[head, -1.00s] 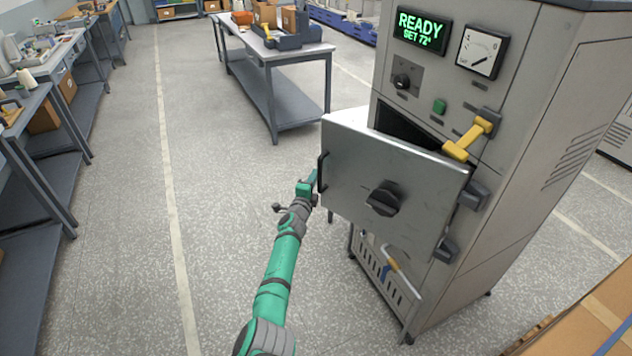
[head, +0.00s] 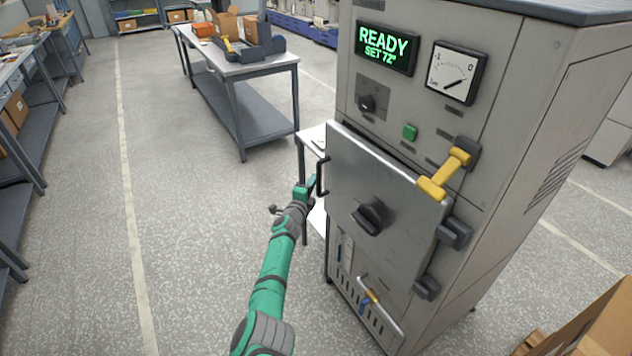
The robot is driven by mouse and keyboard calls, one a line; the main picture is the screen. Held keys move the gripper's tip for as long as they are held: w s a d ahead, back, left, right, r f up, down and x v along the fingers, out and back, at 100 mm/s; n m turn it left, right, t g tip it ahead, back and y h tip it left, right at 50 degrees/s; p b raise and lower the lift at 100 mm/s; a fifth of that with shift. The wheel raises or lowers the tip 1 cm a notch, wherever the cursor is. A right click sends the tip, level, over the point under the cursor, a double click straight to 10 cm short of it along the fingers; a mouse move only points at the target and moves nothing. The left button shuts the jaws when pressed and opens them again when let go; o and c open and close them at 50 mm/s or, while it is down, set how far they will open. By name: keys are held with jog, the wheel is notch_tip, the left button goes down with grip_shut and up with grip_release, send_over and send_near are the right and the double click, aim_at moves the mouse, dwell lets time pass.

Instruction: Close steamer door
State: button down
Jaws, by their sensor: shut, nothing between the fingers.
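The steamer (head: 492,150) is a tall grey cabinet at the right. Its metal door (head: 345,180) is hinged on the right and stands slightly ajar, with a narrow dark gap along its top. The door has a black knob (head: 368,218) in the middle and a black bar handle (head: 321,178) at its left edge. My gripper (head: 311,186) is at the left edge of the door, beside the handle. It is shut and seems to hold nothing; the fingertips are small and partly hidden by the door edge.
A yellow lever (head: 446,174) sits above the door's upper right corner. A white side table (head: 312,139) stands behind the door's left edge. A workbench (head: 250,64) with boxes is farther back. A cardboard box (head: 585,315) is at the lower right. The floor at the left is clear.

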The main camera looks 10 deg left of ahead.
jog(key=shift+w+d+f, duration=0.15)
jog(key=shift+w+d, duration=0.45)
jog(key=shift+d, duration=0.35)
jog(key=shift+a, duration=0.35)
